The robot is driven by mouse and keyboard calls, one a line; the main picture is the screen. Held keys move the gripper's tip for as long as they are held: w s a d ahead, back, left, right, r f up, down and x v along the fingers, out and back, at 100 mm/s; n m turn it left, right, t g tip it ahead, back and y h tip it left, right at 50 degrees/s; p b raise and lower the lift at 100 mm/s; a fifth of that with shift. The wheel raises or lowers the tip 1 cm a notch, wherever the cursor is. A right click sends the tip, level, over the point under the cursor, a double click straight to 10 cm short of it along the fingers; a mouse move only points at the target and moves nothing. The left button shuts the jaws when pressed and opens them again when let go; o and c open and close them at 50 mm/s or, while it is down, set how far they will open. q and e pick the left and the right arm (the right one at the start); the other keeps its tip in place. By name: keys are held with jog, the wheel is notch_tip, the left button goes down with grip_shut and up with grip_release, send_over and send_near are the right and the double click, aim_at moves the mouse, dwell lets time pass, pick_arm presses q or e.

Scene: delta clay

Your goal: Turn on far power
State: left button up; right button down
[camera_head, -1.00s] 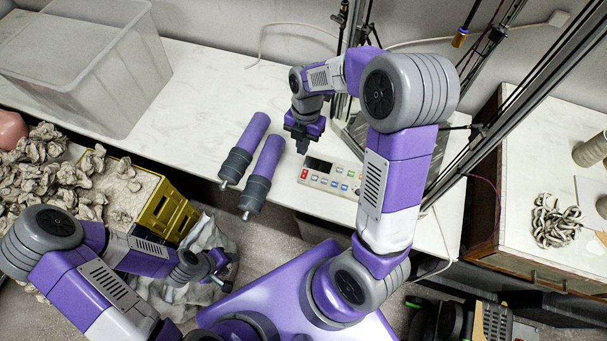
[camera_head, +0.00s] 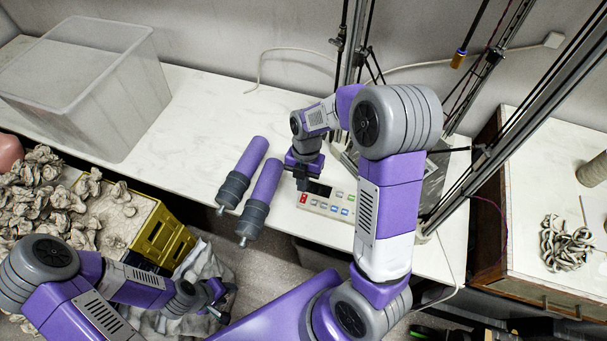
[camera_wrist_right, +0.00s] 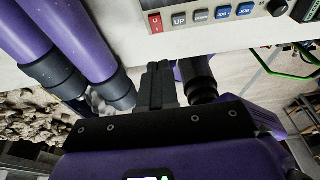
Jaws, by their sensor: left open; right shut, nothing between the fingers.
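A white control panel (camera_head: 335,204) with a dark display (camera_head: 319,188) and several coloured keys lies near the front edge of the white table. My right gripper (camera_head: 301,180) is shut and empty, close to the panel's left end by the red switch. In the right wrist view its fingers (camera_wrist_right: 157,84) appear apart from the switch. My left gripper (camera_head: 222,299) is open and low at the left, away from the panel.
Two purple cylinders with grey ends (camera_head: 240,172) lie left of the panel. A clear bin (camera_head: 85,90) stands at the back left. A yellow crate (camera_head: 163,238) with clay-like lumps is at the left. Metal frame rails (camera_head: 352,40) rise behind the panel.

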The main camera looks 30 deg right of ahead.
jog(key=b, duration=0.2)
send_over(302, 206)
jog(key=f, duration=0.6)
jog(key=shift+w+d+f, duration=0.15)
jog(key=shift+w+d, duration=0.1)
jog(key=shift+w, duration=0.1)
jog(key=shift+w+d+f, duration=0.1)
jog(key=shift+d+f, duration=0.05)
jog(key=shift+f, duration=0.4)
jog(key=shift+f+t+h+b, duration=0.3)
jog(key=shift+f+h, duration=0.1)
jog(key=shift+f, duration=0.05)
jog(key=shift+s+a, duration=0.2)
jog(key=shift+s, duration=0.05)
jog(key=shift+s+a+f, duration=0.1)
jog(key=shift+s+f, duration=0.05)
